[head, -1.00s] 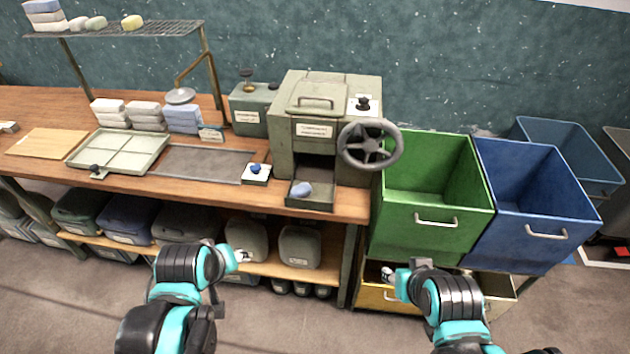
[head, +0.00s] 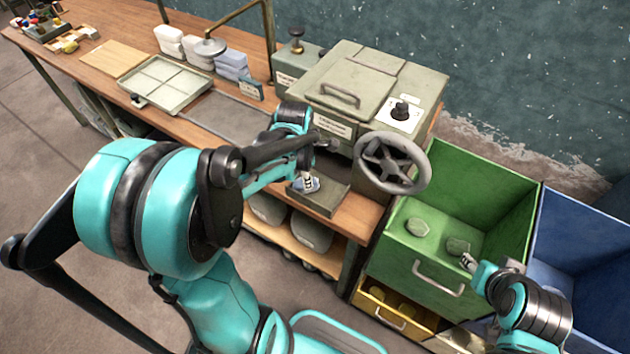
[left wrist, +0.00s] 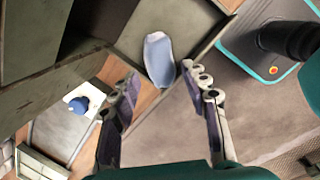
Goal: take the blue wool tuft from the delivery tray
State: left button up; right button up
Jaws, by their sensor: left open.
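The blue wool tuft (head: 311,185) lies in the delivery tray (head: 325,203), the shallow grey tray at the front of the machine. In the left wrist view the tuft (left wrist: 158,60) is a pale blue, elongated lump in the tray's corner. My left gripper (left wrist: 160,78) is open, with one finger on each side of the tuft's near end and no visible grip on it. In the head view my left gripper (head: 307,175) is at the tray and partly covers the tuft. My right gripper (head: 467,261) is at the green bin's front edge, too small to read.
The grey-green machine (head: 345,90) with its handwheel (head: 393,163) stands behind the tray. The green bin (head: 400,255) holds two greenish lumps; a blue bin (head: 585,250) stands at right.

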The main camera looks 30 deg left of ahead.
pick_arm(q)
jog(key=shift+a+f, duration=0.15)
jog(key=shift+f, duration=0.45)
jog(key=shift+f+b, duration=0.3)
jog(key=f+b, duration=0.1)
jog(key=f, duration=0.1)
jog(key=w+f+b, duration=0.1)
jog(key=f, duration=0.1)
jog(key=shift+f, duration=0.15)
jog(key=c, duration=0.6)
jog(key=shift+c, duration=0.2)
